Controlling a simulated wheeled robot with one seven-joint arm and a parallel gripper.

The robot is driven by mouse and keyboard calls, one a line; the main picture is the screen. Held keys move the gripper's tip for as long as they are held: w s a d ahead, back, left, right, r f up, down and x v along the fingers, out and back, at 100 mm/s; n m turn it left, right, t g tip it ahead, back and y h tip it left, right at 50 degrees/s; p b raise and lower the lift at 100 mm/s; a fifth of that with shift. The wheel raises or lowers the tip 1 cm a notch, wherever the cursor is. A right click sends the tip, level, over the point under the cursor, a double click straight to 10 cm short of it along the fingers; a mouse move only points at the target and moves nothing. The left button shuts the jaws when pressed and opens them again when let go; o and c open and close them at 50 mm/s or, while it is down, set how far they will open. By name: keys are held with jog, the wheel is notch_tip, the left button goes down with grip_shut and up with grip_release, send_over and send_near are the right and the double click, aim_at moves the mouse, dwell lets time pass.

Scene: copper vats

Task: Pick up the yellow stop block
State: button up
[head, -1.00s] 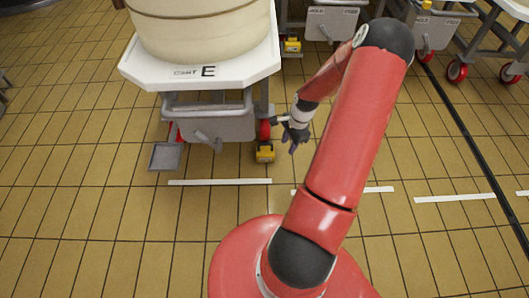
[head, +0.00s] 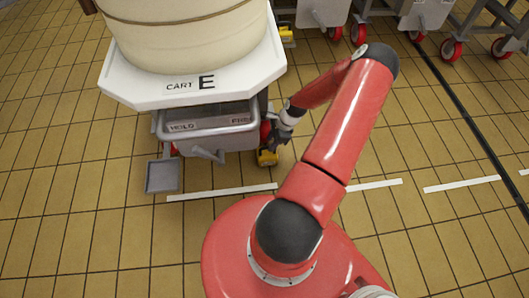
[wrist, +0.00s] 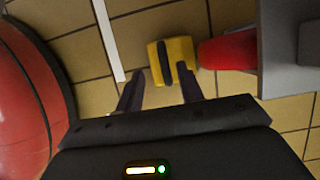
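The yellow stop block (head: 267,158) is on the tiled floor at the right front wheel of cart E (head: 130,85). In the wrist view the block (wrist: 181,62) has a dark band across it and sits against or very near the red wheel (wrist: 228,51). My gripper (wrist: 160,88) is open and empty. Its two dark fingers are spread and point at the block, with the block just past the fingertips and roughly between them. In the head view my gripper (head: 277,139) is right above and beside the block, partly hiding the wheel.
Cart E carries a large pale vat (head: 190,35) and a grey lever box (head: 208,128). A grey pedal plate (head: 162,176) hangs at its left. White floor strips (head: 222,192) run in front. More carts stand behind, one with another yellow block (head: 286,35). Floor at right is clear.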

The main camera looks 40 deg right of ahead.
aim_at(267, 147)
jog(key=x, duration=0.5)
jog(key=shift+w+d+f+b, duration=0.15)
jog(key=shift+d+f+b, duration=0.15)
jog(key=shift+f+b, duration=0.1)
grip_shut()
dwell(1.0)
